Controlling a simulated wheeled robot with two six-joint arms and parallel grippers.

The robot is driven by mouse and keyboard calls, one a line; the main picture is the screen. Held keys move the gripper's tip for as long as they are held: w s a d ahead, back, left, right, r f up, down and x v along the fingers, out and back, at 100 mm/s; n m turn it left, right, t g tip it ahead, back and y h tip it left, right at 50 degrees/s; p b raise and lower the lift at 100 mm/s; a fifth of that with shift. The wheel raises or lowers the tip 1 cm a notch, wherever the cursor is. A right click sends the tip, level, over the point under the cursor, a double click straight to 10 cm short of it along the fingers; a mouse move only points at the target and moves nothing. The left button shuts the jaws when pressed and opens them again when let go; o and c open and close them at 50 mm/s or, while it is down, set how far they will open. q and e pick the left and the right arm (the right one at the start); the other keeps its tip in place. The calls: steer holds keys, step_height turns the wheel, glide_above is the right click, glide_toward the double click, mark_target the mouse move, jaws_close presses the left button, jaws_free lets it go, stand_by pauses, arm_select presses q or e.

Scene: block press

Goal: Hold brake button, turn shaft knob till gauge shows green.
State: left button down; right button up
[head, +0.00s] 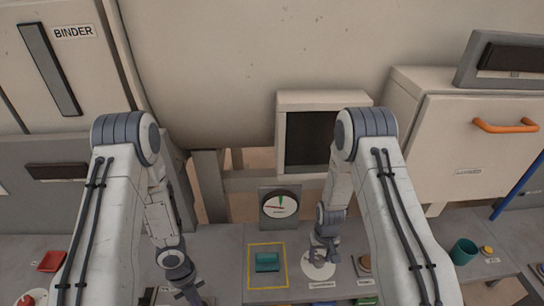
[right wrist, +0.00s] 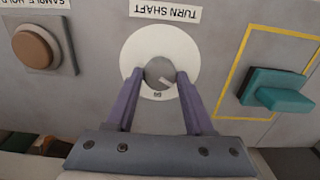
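The grey shaft knob (right wrist: 159,73) sits on a white disc (right wrist: 190,50) under an upside-down TURN SHAFT label. My right gripper (right wrist: 160,76) has one finger on each side of the knob and looks shut on it. In the head view my right gripper (head: 324,250) hangs over the white disc. The gauge (head: 280,205) stands behind the bench top. Its green mark is at the top, and a red needle points left, off the green. My left gripper (head: 188,292) is low at the left; its fingers are too small to judge. I cannot make out a brake button there.
A teal block (right wrist: 276,90) lies inside a yellow square outline (right wrist: 237,62). A brown button (right wrist: 34,46) labelled SAMPLE HOLD is beside the knob. A red block (head: 52,261) is at the left, a teal cup (head: 463,252) at the right.

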steer(key=c, duration=0.6)
steer(key=m, duration=0.7)
steer(key=shift+c, duration=0.2)
steer(key=o, duration=1.2)
steer(key=shift+o, duration=0.2)
steer(key=n, duration=0.7)
